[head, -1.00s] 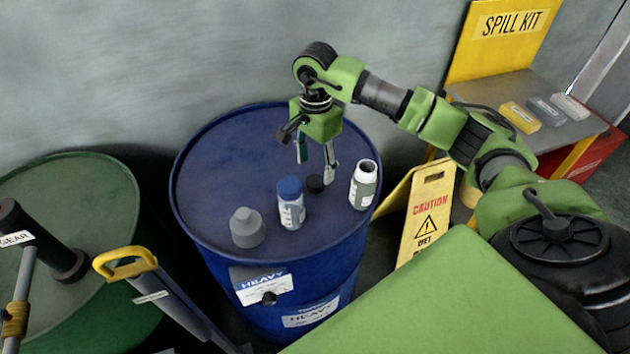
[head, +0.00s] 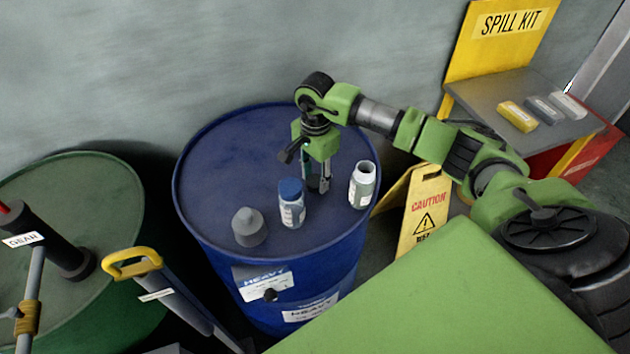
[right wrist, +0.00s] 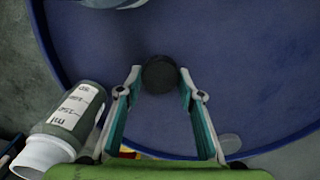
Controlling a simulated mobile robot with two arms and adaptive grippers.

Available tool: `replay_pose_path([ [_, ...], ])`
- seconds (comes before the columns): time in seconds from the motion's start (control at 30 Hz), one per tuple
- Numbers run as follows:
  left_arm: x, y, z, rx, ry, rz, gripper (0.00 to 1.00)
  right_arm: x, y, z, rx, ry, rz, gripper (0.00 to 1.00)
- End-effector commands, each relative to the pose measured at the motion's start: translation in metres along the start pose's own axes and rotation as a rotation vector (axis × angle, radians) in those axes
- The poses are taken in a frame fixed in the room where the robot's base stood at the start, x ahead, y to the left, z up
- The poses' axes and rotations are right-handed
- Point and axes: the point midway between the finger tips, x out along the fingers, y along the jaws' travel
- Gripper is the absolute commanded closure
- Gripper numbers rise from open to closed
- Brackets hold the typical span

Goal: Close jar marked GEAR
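An open jar (head: 362,188) with a white neck and grey-green body stands without a lid near the right edge of the blue drum (head: 225,150). It also shows in the right wrist view (right wrist: 68,122); its label is too small to read. A round dark cap (right wrist: 160,72) lies on the drum left of this jar. My right gripper (head: 319,187) points down over the cap. In the right wrist view its open fingers (right wrist: 160,76) stand on either side of the cap, with small gaps visible. My left gripper is out of view.
A blue-capped jar (head: 291,204) and a grey conical-topped container (head: 249,228) stand left of my right gripper. A pump with a GEAR label (head: 22,240) is on the green drum (head: 110,190). A yellow caution sign (head: 424,212) stands right of the blue drum.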

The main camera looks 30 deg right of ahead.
Motion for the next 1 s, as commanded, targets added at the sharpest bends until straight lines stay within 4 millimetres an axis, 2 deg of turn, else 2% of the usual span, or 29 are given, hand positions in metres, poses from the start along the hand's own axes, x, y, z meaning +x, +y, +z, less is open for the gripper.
replay_pose_path([
  [0.37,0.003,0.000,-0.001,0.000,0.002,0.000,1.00,-0.006,-0.001,-0.001,-0.001,0.001,-0.003,0.73],
  [0.47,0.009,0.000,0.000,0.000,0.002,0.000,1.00,-0.019,-0.002,-0.001,-0.001,0.001,-0.005,0.73],
  [0.8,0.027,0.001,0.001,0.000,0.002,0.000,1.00,-0.084,-0.001,-0.001,0.000,0.001,-0.005,0.73],
  [1.0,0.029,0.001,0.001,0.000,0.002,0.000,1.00,-0.100,0.000,0.000,0.000,0.001,-0.001,0.73],
])
